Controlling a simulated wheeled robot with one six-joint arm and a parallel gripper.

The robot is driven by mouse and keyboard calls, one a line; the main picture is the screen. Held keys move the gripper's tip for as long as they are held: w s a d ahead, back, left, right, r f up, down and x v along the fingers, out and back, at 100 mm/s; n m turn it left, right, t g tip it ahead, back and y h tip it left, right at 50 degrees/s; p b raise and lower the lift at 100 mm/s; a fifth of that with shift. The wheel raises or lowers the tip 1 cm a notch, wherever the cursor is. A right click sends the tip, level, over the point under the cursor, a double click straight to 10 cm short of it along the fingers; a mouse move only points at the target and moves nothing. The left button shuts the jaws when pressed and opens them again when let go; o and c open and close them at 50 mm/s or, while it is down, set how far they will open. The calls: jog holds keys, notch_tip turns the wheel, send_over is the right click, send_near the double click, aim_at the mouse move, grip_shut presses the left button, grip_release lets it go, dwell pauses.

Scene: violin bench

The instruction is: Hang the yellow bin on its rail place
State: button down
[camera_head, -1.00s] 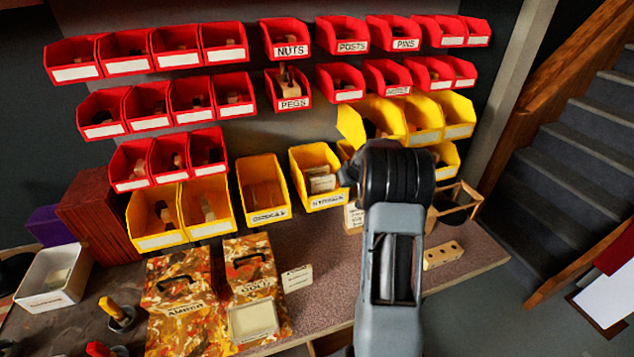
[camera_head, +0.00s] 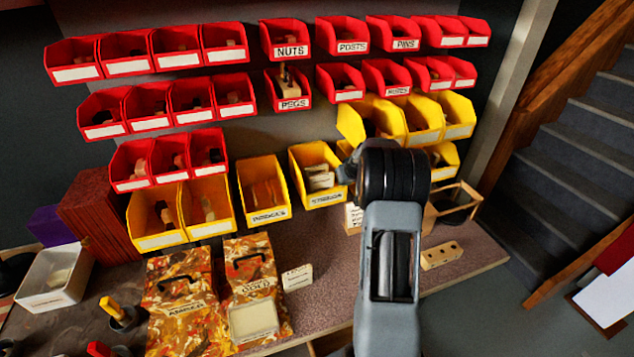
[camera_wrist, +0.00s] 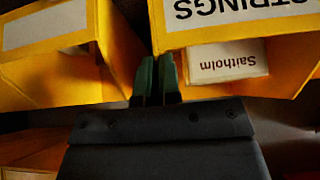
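Several yellow bins are in view. The bin labelled STRINGS (camera_head: 322,196) has pale packets in it, and its label is upside down in the wrist view (camera_wrist: 245,12). Left of it in the head view is another yellow bin (camera_head: 266,212). A yellow bin behind my wrist (camera_head: 344,152) is mostly hidden. My gripper (camera_wrist: 158,78) has green fingertips close together with a narrow gap, at the STRINGS bin's side edge, beside another yellow bin (camera_wrist: 75,72). I cannot tell whether a bin wall is between them. My arm hides the fingertips in the head view.
Red bins (camera_head: 290,40) fill the wall rows above, with more yellow bins (camera_head: 425,118) at right. A wooden frame (camera_head: 455,208) and a drilled block (camera_head: 441,255) are right of my arm. Two marbled boxes (camera_head: 180,325) stand at the front left.

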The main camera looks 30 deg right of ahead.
jog(key=shift+w, duration=0.4)
jog(key=shift+f+b, duration=0.9)
jog(key=shift+b, duration=0.2)
dwell(0.9)
jog(key=c, duration=1.2)
grip_release()
jog(key=shift+c, duration=0.2)
jog(key=d+b+v, duration=0.1)
jog(key=b+v, duration=0.1)
jog(key=v, duration=1.1)
jog(key=shift+s+a+r, duration=0.2)
jog(key=shift+a+r, duration=0.2)
jog(key=shift+a, duration=0.1)
